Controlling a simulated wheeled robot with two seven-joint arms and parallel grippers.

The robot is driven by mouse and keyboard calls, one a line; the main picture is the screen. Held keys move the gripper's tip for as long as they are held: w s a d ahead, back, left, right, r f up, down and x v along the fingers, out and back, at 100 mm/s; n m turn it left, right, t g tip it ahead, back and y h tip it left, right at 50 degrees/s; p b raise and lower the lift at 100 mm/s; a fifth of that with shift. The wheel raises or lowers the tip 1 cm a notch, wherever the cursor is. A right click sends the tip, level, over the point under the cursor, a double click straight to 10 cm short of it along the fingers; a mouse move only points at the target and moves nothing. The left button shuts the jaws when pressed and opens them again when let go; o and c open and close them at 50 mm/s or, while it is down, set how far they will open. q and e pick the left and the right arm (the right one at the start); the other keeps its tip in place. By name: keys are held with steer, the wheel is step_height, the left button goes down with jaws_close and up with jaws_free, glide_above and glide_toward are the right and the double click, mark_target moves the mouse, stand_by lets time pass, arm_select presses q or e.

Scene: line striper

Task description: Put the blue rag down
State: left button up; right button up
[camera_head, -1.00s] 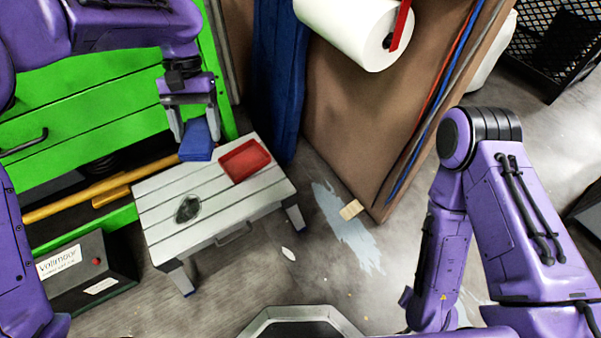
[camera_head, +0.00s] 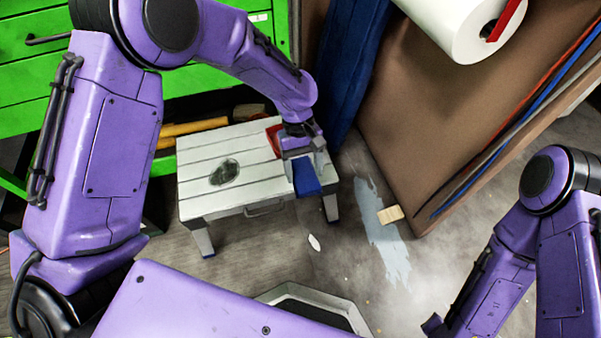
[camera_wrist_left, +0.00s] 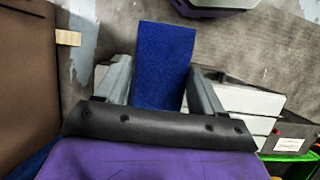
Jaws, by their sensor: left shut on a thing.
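The blue rag (camera_head: 306,178) hangs from my left gripper (camera_head: 303,163), at the right end of the small grey slatted bench (camera_head: 205,189). My left gripper is shut on the rag. In the left wrist view the rag (camera_wrist_left: 163,62) stands out between the two fingers of the gripper (camera_wrist_left: 163,88). The bench (camera_wrist_left: 243,101) shows to the right of the rag there. Whether the rag touches the bench is not clear.
A red tray (camera_head: 273,138) on the bench is mostly hidden behind my left arm. A dark stain (camera_head: 225,172) lies on the bench top. A sponge-like tan block (camera_head: 391,214) and a pale spill (camera_head: 381,240) are on the floor. A brown panel (camera_head: 440,120) stands at right.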

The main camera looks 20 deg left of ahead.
mark_target(301, 162)
arm_select(q)
steer(key=w+a+f+b, duration=0.1)
steer(key=w+f, duration=0.1)
steer(key=w+f+b, duration=0.1)
steer(key=w+f, duration=0.1)
steer(key=w+a+f+b, duration=0.1)
steer(key=w+f, duration=0.1)
steer(key=shift+a+f, duration=0.3)
steer(key=shift+f, duration=0.05)
step_height(301, 162, down, 3)
steer(key=shift+f+b, duration=0.2)
steer(key=shift+b, duration=0.8)
steer(key=shift+r, duration=0.15)
arm_select(e)
step_height(301, 162, down, 6)
steer(key=shift+r, duration=0.25)
arm_select(q)
steer(key=o, duration=0.9)
steer(key=shift+o, duration=0.2)
steer(key=p+v, duration=0.5)
steer(key=v, duration=0.7)
arm_select(e)
step_height(301, 162, up, 5)
steer(key=shift+f, duration=0.15)
